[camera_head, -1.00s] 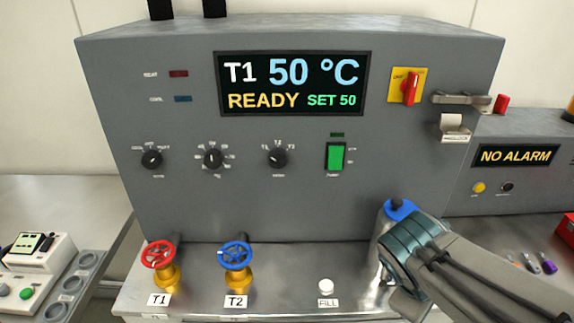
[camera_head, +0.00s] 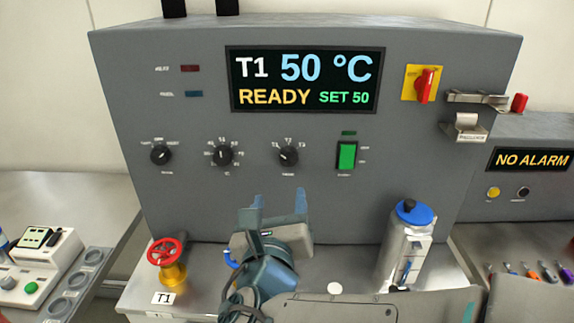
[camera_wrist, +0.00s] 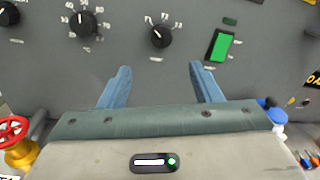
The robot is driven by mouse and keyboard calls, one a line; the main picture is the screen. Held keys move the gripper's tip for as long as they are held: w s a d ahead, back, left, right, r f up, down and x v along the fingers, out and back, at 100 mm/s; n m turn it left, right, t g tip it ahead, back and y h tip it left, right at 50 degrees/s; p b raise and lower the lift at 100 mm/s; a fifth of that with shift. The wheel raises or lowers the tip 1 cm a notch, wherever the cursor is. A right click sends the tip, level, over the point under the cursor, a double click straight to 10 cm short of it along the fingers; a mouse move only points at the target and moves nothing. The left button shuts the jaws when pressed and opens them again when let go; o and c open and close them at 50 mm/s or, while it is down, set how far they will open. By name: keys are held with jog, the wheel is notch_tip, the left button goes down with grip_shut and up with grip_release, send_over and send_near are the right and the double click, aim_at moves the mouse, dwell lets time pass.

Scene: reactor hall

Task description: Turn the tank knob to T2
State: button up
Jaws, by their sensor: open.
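The tank knob (camera_head: 288,156) is the rightmost of three black knobs on the grey panel. Its white pointer aims up and left, at the T1 label. It also shows in the wrist view (camera_wrist: 159,36), beyond and between my fingers. My gripper (camera_head: 280,202) is open and empty, below the knob and apart from it. In the wrist view its two blue fingers (camera_wrist: 161,72) point at the panel on either side of the knob's column. The display (camera_head: 306,80) reads T1, 50 °C, READY, SET 50.
Two other knobs (camera_head: 222,155) sit left of the tank knob, and a green switch (camera_head: 346,155) is to its right. A red valve (camera_head: 166,256) and a blue-capped canister (camera_head: 407,247) stand on the bench. The blue valve is mostly hidden behind my arm.

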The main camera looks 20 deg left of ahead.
aim_at(288, 161)
jog(key=w, duration=0.4)
jog(key=w+a+p, duration=0.1)
jog(key=w, duration=0.3)
jog(key=w+a, duration=0.1)
jog(key=w, duration=0.3)
jog(key=shift+w+p, duration=0.35)
jog(key=shift+p, duration=0.05)
jog(key=c, duration=1)
